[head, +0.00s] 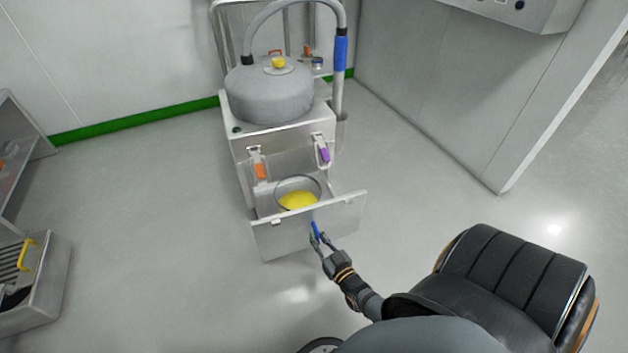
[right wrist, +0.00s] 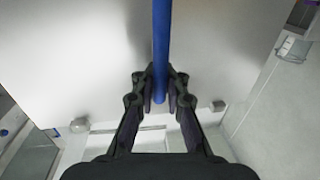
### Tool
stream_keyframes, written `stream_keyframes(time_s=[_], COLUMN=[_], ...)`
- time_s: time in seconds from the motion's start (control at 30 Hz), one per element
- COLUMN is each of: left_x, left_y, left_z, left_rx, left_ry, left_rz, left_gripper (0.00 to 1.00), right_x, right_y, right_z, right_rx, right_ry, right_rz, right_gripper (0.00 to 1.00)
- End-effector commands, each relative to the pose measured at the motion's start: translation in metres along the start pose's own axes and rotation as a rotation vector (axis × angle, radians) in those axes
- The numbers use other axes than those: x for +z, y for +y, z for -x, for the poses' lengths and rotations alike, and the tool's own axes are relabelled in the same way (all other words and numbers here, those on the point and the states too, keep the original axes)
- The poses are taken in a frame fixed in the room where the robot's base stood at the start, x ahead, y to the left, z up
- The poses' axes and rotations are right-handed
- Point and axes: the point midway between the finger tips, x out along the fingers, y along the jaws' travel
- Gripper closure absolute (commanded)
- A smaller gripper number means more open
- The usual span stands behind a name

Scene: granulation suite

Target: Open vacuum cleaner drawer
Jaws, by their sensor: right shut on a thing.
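The vacuum cleaner (head: 275,95) stands against the wall, with a grey domed top and a hose. Its drawer (head: 340,217) at the bottom is pulled out towards me, and a yellow thing (head: 298,201) inside a round rim shows within it. My right gripper (head: 315,240) is at the drawer front, shut on the blue handle (head: 315,229). In the right wrist view the fingers (right wrist: 160,88) close around the blue handle (right wrist: 161,40), with the pale drawer front behind. My left gripper is not in view.
Orange (head: 260,171) and purple (head: 324,154) latches hang on the cleaner's body above the drawer. A metal container (head: 52,275) with a yellow handle is at the left edge. The floor around the cleaner is clear. A wall corner (head: 502,190) stands to the right.

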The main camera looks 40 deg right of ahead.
Motion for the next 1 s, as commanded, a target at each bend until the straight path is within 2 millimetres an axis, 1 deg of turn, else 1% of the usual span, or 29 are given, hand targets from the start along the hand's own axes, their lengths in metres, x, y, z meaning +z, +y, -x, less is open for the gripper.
stream_keyframes(time_s=[0.17, 0.5, 0.53, 0.7, 1.0], left_x=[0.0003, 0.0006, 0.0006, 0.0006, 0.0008], left_y=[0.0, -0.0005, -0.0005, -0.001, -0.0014], left_z=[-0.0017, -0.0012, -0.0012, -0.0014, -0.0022], left_rx=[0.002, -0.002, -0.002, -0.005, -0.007], left_ry=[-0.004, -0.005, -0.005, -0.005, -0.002], left_rz=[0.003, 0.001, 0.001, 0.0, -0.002], left_gripper=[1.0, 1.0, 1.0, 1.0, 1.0], right_x=[-0.0004, 0.0001, 0.0001, 0.0001, 0.0002], right_y=[0.0004, 0.0006, 0.0006, 0.0002, -0.0004], right_z=[0.0046, 0.005, 0.005, 0.0048, 0.0055], right_rx=[0.001, 0.002, 0.002, 0.001, 0.001], right_ry=[0.002, 0.001, 0.001, 0.001, 0.0], right_rz=[0.001, 0.001, 0.0, 0.0, 0.0], right_gripper=[1.0, 1.0, 0.89, 0.66, 0.65])
